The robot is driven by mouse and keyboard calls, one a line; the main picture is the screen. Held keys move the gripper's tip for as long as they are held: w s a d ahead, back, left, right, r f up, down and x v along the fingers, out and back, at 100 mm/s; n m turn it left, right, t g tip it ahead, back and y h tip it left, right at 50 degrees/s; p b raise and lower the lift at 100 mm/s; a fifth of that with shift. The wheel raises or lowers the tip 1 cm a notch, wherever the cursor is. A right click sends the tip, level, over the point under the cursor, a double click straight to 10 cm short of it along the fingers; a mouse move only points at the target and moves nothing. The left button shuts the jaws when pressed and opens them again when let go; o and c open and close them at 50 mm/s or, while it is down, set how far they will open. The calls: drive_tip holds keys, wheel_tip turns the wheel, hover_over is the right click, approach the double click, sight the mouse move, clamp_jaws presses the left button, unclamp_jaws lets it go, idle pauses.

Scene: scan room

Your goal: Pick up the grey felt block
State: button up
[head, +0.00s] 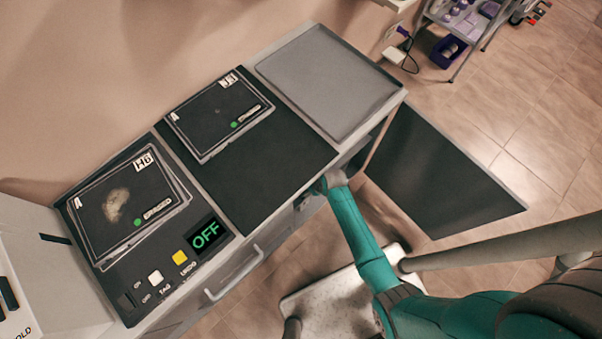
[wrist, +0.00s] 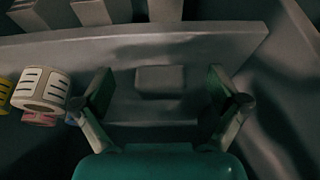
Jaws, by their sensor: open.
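In the wrist view, a small grey block (wrist: 160,82) lies on a dark grey surface and looks like the grey felt block. My gripper (wrist: 159,75) is open, with one finger on each side of the block. Gaps show between the block and both fingers, and nothing is held. A lighter strip lies just in front of the block. In the head view, my teal arm reaches to the front edge of the counter, and the block is not visible there. The gripper's fingers cannot be made out in that view.
A grey wall or ledge (wrist: 130,42) runs behind the block, with several grey pieces beyond it. A white striped object (wrist: 42,88) is left of my gripper. In the head view, the counter (head: 270,165) carries two framed screens, a grey tray (head: 330,85) and buttons.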

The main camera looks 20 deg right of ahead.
drive_tip(key=w, duration=0.1)
drive_tip(key=w+a, duration=0.1)
drive_tip(key=w, duration=0.1)
drive_tip(key=shift+w+f, duration=0.2)
drive_tip(key=shift+f, duration=0.35)
drive_tip(key=c, duration=1.1)
